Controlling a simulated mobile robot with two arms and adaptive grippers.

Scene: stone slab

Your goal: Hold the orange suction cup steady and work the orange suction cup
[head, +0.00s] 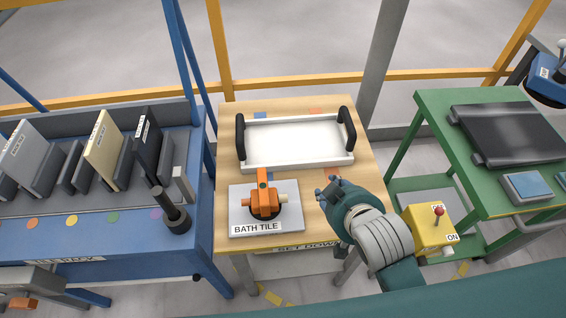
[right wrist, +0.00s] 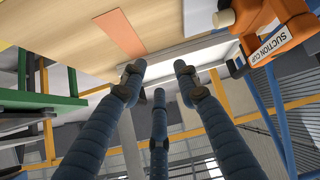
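The orange suction cup (head: 264,202) sits on a pale square slab labelled BATH TILE (head: 240,213), on the front left of the wooden table. It has an orange upright handle part and pale knobs at its sides. In the right wrist view the suction cup (right wrist: 282,32) shows its SUCTION CUP label at the top right. My right gripper (head: 331,188) is to the right of the tile, apart from the cup. Its blue fingers (right wrist: 158,76) are spread with nothing between them. My left gripper is not in view.
A white tray (head: 252,163) with black handles lies behind the tile on the wooden table (head: 227,258). A blue rack (head: 120,245) with upright panels stands left. A green table (head: 430,115) and a yellow box (head: 430,232) with a red-knobbed lever are right.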

